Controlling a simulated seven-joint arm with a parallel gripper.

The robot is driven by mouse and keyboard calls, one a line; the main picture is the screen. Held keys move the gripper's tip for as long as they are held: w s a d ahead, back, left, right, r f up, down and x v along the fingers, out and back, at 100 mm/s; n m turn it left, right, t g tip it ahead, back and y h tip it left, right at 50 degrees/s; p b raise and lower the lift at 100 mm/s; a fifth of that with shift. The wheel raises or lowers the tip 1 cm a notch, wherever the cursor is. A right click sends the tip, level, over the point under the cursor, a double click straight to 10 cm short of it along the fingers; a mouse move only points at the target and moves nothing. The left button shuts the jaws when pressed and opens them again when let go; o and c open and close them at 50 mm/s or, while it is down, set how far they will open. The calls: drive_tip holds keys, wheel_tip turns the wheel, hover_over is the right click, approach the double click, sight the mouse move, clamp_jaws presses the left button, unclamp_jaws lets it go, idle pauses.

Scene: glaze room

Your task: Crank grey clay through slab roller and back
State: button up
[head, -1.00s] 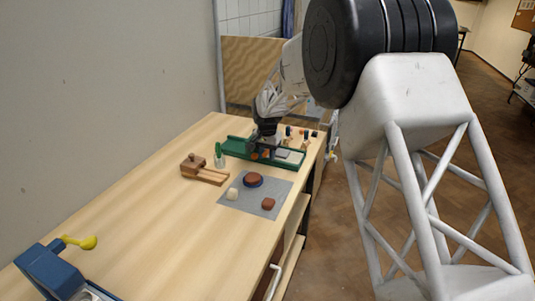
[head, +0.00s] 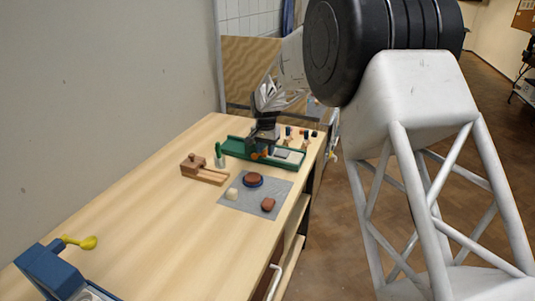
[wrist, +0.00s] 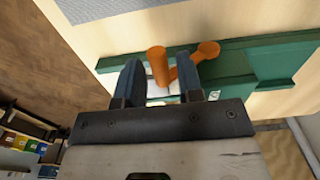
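The green slab roller (head: 235,148) stands at the far end of the bench. Its orange crank (head: 257,156) is under my gripper (head: 262,145). In the wrist view, the crank's upright orange knob (wrist: 158,66) stands between the two dark fingers of my gripper (wrist: 158,68), with its arm and round end lying to the right. The fingers are apart, and I see no firm grip on the knob. A pale grey slab (head: 288,154), which looks like the clay, lies on the roller's right part. A pale patch also shows below the crank in the wrist view, partly hidden by the fingers.
A grey mat (head: 232,205) with several small lumps lies in front of the roller. The bench's middle is clear.

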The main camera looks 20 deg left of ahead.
drive_tip(key=shift+r, duration=2.45)
drive_tip(key=shift+d+r, duration=0.25)
drive_tip(key=shift+d, duration=0.1)
drive_tip(key=s+d+r, duration=0.5)
drive_tip(key=s+d, duration=0.1)
drive_tip(key=d, duration=0.5)
drive_tip(key=s+d+r+t, duration=0.1)
drive_tip(key=s+d+r, duration=0.4)
drive_tip(key=d, duration=0.6)
drive_tip(key=s+d+r, duration=0.5)
drive_tip(key=s+d, duration=0.1)
drive_tip(key=d, duration=0.6)
drive_tip(key=s+d+f, duration=0.1)
drive_tip(key=s+d, duration=0.5)
drive_tip(key=s, duration=0.4)
drive_tip(key=s+d+f+t, duration=0.1)
drive_tip(key=s+d+f, duration=0.1)
drive_tip(key=s+d, duration=0.4)
drive_tip(key=s+d+f, duration=0.2)
drive_tip(key=s+d, duration=0.5)
drive_tip(key=s, duration=0.7)
drive_tip(key=shift+s+t, duration=0.15)
drive_tip(key=shift+t, duration=0.15)
